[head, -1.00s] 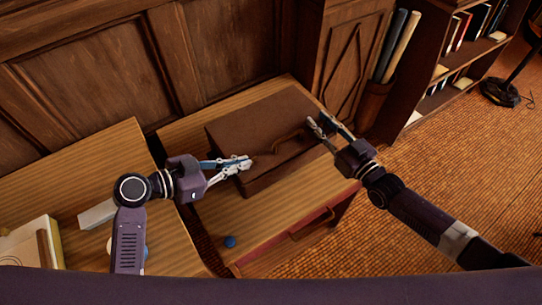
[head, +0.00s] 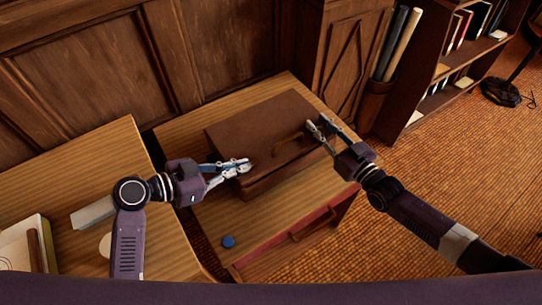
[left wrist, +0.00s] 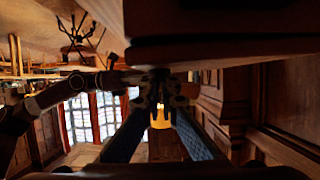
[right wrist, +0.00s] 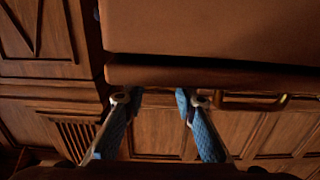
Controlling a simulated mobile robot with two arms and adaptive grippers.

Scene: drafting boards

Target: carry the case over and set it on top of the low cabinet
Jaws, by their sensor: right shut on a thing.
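The brown case (head: 255,125) lies flat, handle side facing me, over the wooden top of the low cabinet (head: 215,215). I cannot tell whether its underside touches the top. My right gripper (head: 318,127) is shut on the case at its right end; the case edge also shows above the fingers in the right wrist view (right wrist: 210,35). My left gripper (head: 245,166) is at the case's left front corner. In the left wrist view its fingers (left wrist: 165,98) are close together just under a dark edge; their grip is unclear.
A blue round thing (head: 228,242) lies on the cabinet top near its front. A second wooden surface at the left holds a pale block (head: 92,212) and papers. Panelled wall stands behind; a bookshelf (head: 440,85) and rolled tubes (head: 398,45) are at the right. Open floor lies front right.

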